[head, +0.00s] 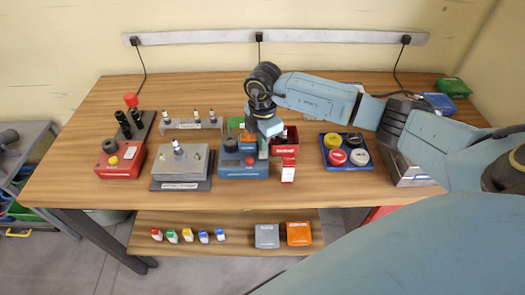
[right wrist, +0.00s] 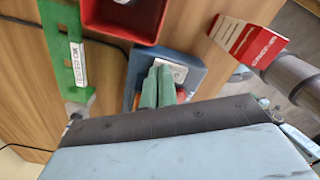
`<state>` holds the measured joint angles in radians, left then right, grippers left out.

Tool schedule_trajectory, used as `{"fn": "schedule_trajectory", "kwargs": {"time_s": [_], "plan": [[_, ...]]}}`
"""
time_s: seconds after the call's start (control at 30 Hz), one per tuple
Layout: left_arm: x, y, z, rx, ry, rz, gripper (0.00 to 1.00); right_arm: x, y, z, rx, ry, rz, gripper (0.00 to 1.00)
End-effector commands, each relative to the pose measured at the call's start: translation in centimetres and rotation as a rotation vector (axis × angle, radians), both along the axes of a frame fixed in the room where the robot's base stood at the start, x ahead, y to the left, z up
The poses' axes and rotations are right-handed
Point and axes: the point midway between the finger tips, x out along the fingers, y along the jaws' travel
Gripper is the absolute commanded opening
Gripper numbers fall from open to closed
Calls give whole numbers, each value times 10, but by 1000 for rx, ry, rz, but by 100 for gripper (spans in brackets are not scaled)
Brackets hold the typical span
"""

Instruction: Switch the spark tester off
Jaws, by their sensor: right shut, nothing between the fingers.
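A blue box device (head: 236,172) stands at the front middle of the bench, with a black knob (head: 231,144) and a red button on top. It also shows in the right wrist view (right wrist: 195,72). A red box device (head: 119,166) with a black knob and a yellow button stands further left. The labels are too small to read, so I cannot tell for certain which is the spark tester. My right gripper (head: 263,148) is shut and empty, pointing down at the blue device's right side. Its green fingers (right wrist: 161,88) hide part of the top; contact is unclear. My left gripper is out of view.
A grey block (head: 198,160) with a plug stands left of the blue device. A red bin (head: 291,135) and a red-and-white card (head: 288,172) are close on its right. A blue tray (head: 326,159) with several round caps is further right. The front bench edge is clear.

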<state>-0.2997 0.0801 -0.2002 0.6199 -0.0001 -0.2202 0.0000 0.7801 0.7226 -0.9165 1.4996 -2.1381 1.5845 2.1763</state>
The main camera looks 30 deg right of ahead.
Motion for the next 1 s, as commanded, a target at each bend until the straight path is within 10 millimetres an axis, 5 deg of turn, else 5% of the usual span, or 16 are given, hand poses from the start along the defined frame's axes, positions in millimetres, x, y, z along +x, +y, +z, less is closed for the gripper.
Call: {"fn": "schedule_trajectory", "kwargs": {"time_s": [1.0], "plan": [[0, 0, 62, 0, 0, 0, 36, -1, 0, 69, 0, 4, 1, 0]]}}
